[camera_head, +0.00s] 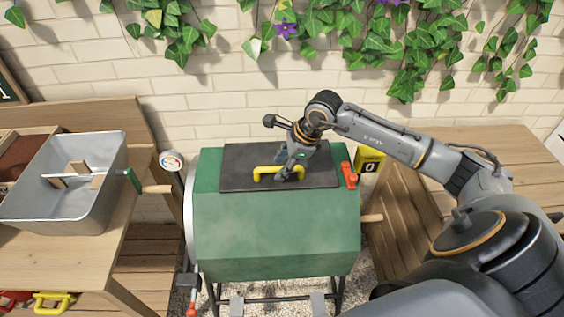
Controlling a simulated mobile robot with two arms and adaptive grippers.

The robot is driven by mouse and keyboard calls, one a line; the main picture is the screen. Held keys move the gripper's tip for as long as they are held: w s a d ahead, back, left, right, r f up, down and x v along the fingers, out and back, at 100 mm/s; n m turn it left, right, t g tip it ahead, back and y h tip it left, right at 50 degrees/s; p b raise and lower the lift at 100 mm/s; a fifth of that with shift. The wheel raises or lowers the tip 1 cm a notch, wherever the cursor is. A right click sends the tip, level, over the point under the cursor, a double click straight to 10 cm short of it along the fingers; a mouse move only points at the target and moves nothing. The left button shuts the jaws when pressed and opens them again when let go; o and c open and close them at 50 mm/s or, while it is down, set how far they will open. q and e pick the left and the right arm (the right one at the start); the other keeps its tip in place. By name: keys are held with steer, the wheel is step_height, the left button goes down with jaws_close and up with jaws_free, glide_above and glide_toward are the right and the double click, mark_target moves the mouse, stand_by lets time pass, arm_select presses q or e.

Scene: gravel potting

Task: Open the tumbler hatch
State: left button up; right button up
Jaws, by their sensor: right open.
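The green tumbler (270,235) stands in the middle of the head view on a dark frame. Its dark grey hatch (237,165) lies flat on the top, closed. A yellow handle (262,173) sits on the hatch. A red latch (348,175) is beside the hatch's right edge. My right gripper (290,175) is open and points down at the right part of the yellow handle. The fingers partly hide that end, and I cannot tell whether they touch it. My left gripper is not in view.
A metal bin (35,205) stands on the left wooden bench, with a green-handled tool (133,180) at its right. A round gauge (171,161) is left of the tumbler. A yellow counter (370,160) showing 0 is behind right. Ivy hangs on the brick wall.

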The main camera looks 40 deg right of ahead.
jaws_close()
steer(key=shift+r, duration=0.1)
